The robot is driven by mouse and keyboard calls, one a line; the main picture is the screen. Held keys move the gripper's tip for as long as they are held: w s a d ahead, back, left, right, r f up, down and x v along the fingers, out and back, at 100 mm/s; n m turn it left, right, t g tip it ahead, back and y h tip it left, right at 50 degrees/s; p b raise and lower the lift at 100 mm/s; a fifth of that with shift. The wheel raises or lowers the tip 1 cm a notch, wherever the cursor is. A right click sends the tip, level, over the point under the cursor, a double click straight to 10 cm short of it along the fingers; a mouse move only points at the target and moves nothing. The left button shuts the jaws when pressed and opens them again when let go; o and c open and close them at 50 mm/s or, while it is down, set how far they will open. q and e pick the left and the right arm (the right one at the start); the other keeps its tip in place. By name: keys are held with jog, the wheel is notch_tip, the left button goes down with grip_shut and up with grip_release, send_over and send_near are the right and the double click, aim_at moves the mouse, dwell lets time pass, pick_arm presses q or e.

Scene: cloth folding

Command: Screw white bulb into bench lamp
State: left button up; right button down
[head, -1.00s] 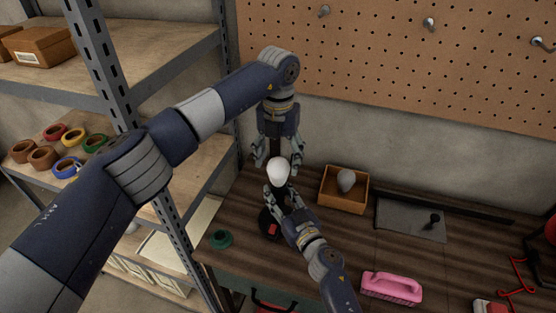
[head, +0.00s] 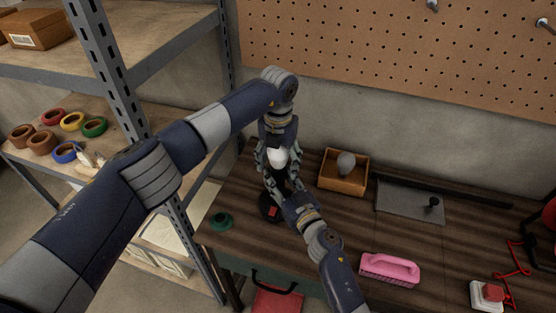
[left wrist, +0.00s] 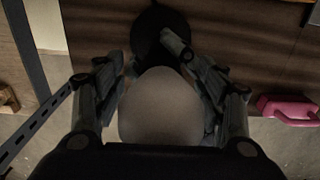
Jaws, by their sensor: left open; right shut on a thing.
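The white bulb (head: 278,158) stands upright above the bench lamp, whose round black base (head: 268,207) with a red switch rests on the bench. Whether the bulb is seated in the socket is hidden. My left gripper (head: 279,168) comes from above, open, with its fingers on either side of the bulb. In the left wrist view the bulb (left wrist: 160,108) fills the space between the fingers, and the lamp base (left wrist: 155,25) shows beyond it. My right gripper (head: 284,187) comes from the lower right and is shut on the dark lamp neck below the bulb, largely hidden by fingers.
A wooden box (head: 343,181) holding a grey bulb (head: 346,163) stands behind right. A metal shelf (head: 120,80) stands close on the left.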

aim_at(278, 151)
pick_arm(q)
jog(key=c, duration=1.3)
pick_arm(e)
jog(key=shift+f, duration=0.15)
pick_arm(q)
jog(key=o, duration=1.2)
jog(key=shift+r, duration=2.3)
jog(key=o, duration=0.6)
jog(key=shift+c, duration=0.2)
